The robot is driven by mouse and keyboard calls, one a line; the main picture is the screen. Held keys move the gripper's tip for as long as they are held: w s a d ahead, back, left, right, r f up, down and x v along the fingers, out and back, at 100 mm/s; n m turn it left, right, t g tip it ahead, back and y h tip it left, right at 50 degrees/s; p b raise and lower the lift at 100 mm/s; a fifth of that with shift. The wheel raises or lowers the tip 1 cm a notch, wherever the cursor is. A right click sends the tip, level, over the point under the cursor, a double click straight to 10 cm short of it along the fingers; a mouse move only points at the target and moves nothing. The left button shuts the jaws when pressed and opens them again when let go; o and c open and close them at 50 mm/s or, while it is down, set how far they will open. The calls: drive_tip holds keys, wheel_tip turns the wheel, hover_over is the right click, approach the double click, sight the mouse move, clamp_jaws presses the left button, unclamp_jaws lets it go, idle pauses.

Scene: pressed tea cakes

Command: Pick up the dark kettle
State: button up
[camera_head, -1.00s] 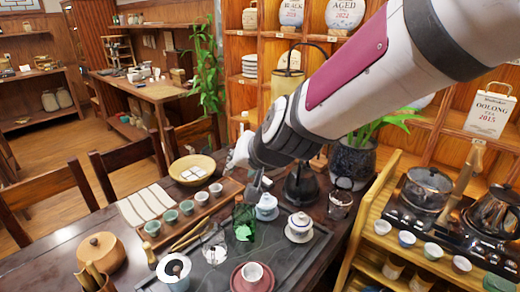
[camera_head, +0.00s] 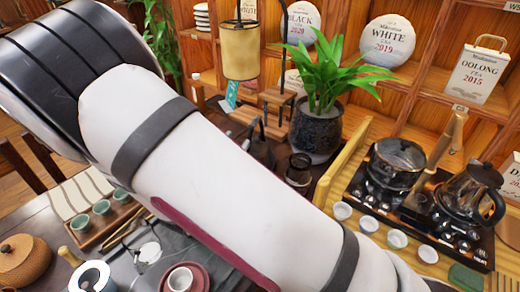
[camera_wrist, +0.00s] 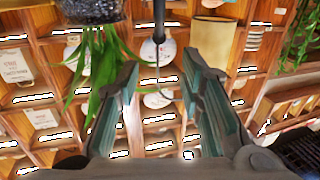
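A dark kettle (camera_head: 262,152) with an upright handle stands on the tea table beside the potted plant, its lower part hidden behind my arm. Another dark kettle (camera_head: 470,195), glossy with a side handle, stands on the black stove panel at the right. I cannot tell which one the task names. My gripper (camera_wrist: 160,72) is open and empty in the wrist view, its two fingers spread apart. It is out of the head view. The wrist view looks upside down at the shelves.
A potted plant (camera_head: 316,128) and a small dark glass jar (camera_head: 299,170) stand near the first kettle. A lidded pot (camera_head: 396,163) and several cups are on the right stand. Shelves with tea packages (camera_head: 480,75) stand behind. My arm covers much of the table.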

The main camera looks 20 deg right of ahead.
approach(255, 120)
drive_tip(key=x, duration=0.4)
drive_tip(key=shift+f+x, duration=0.1)
drive_tip(key=shift+x, duration=1.45)
drive_tip(key=shift+f+x, duration=0.15)
drive_tip(key=shift+x, duration=1.4)
clamp_jaws()
drive_tip(key=shift+r, duration=0.1)
